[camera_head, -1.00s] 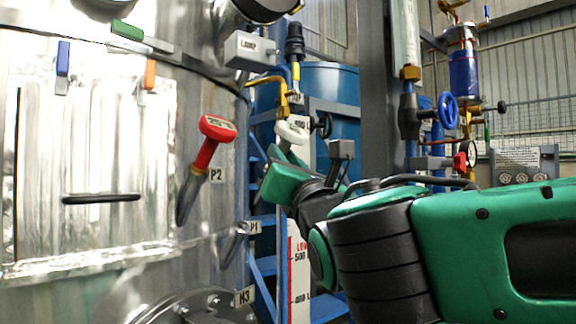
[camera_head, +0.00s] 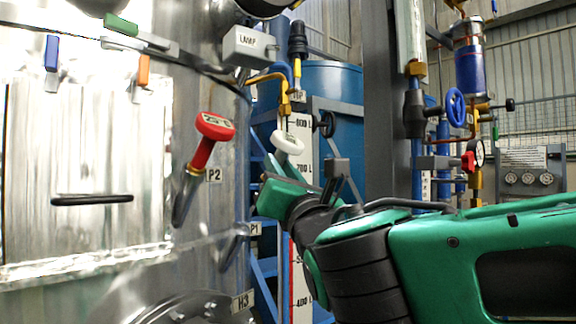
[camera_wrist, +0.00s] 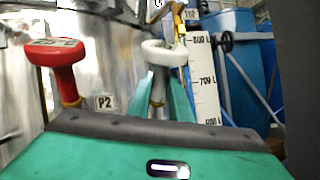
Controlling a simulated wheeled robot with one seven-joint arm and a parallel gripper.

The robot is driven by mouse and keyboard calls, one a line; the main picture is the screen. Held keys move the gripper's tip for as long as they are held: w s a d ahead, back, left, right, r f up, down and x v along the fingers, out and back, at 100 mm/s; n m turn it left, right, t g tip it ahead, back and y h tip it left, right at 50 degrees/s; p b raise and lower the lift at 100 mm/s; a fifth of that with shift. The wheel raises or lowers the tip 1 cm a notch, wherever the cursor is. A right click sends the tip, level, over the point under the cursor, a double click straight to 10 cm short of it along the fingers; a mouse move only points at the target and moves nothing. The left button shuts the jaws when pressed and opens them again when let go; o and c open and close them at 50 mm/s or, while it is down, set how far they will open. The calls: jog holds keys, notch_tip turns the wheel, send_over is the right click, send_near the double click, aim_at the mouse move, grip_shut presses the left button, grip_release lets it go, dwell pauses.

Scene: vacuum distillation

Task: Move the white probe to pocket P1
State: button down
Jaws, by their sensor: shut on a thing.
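The white probe (camera_head: 288,143) has a pale rounded head, which stands above my gripper (camera_head: 284,174). In the wrist view the white probe (camera_wrist: 166,54) shows upright, its grey stem between the two green fingers of my gripper (camera_wrist: 160,84). The gripper is shut on it. Pocket P1 (camera_head: 235,246) is an angled metal tube on the vessel wall, with its label to the right. It lies left of and below the gripper in the head view. The probe's lower end is hidden.
A red probe (camera_head: 207,140) sits in pocket P2 (camera_head: 186,195), up and left of P1; it also shows in the wrist view (camera_wrist: 60,65). A flange (camera_head: 190,308) marked H3 lies below P1. A level scale (camera_head: 300,160) stands behind my gripper.

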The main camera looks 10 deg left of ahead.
jog(key=shift+w+a+f, duration=0.25)
jog(key=shift+a+f, duration=0.2)
jog(key=shift+f, duration=0.25)
jog(key=shift+w+a+f, duration=0.2)
jog(key=shift+a+f, duration=0.2)
jog(key=shift+f, duration=0.25)
jog(key=shift+s+a, duration=0.1)
jog(key=shift+s, duration=0.05)
jog(key=w+a+f, duration=0.2)
jog(key=a+f, duration=0.3)
jog(key=f, duration=0.2)
jog(key=shift+w+f, duration=0.25)
jog(key=shift+f, duration=0.1)
dwell(4.5)
jog(key=c, duration=1.5)
grip_release()
jog(key=shift+c, duration=0.2)
jog(key=shift+f, duration=0.1)
